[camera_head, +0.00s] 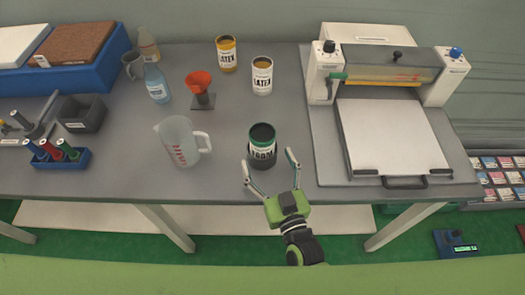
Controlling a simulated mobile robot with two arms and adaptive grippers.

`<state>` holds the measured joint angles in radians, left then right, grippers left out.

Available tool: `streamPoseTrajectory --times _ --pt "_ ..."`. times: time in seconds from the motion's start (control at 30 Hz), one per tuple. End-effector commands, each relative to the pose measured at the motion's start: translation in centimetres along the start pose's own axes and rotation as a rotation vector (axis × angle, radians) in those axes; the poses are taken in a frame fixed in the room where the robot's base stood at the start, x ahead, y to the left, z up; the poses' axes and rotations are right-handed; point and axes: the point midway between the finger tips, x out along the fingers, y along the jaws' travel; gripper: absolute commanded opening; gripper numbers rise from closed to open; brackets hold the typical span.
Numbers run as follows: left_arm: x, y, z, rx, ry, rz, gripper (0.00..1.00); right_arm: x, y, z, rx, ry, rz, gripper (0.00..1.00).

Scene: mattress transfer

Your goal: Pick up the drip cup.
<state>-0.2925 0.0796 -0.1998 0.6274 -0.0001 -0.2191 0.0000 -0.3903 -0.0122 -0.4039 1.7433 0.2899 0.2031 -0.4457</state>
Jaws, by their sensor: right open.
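No label clearly reads drip cup. An orange funnel-shaped cup (199,82) on a small grey stand, upright on the grey table behind the jug, may be it. My right gripper (267,159), with a green body, comes in from the front edge. Its two fingers are spread apart and hold nothing. A dark can (262,146) with a green rim and white label stands upright between and just beyond the fingertips. I cannot tell whether they touch it. The right gripper is well to the right and front of the orange cup. My left gripper is not in view.
A clear measuring jug (180,143) stands between the orange cup and the front edge. Yellow-labelled (226,54) and white-labelled (262,76) cans stand to the cup's right, a blue bottle (156,83) to its left. A white press (390,130) fills the right side.

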Motion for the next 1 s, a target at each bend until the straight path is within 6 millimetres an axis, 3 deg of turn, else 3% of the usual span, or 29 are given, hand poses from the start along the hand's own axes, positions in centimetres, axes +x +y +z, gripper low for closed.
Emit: streamPoseTrajectory --times 0.13,0.43,0.63,1.0 --pt "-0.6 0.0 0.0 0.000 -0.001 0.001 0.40 2.0 0.0 -0.2 0.000 0.001 0.000 0.76" --pt "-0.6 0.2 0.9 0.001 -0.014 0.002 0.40 2.4 0.0 0.0 0.000 -0.001 0.000 0.76" --pt "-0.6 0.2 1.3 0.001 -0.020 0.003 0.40 2.4 0.0 0.0 0.000 -0.001 0.000 0.26" --pt "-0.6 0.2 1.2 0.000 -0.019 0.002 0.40 2.4 0.0 -0.6 0.001 0.007 0.001 0.26"
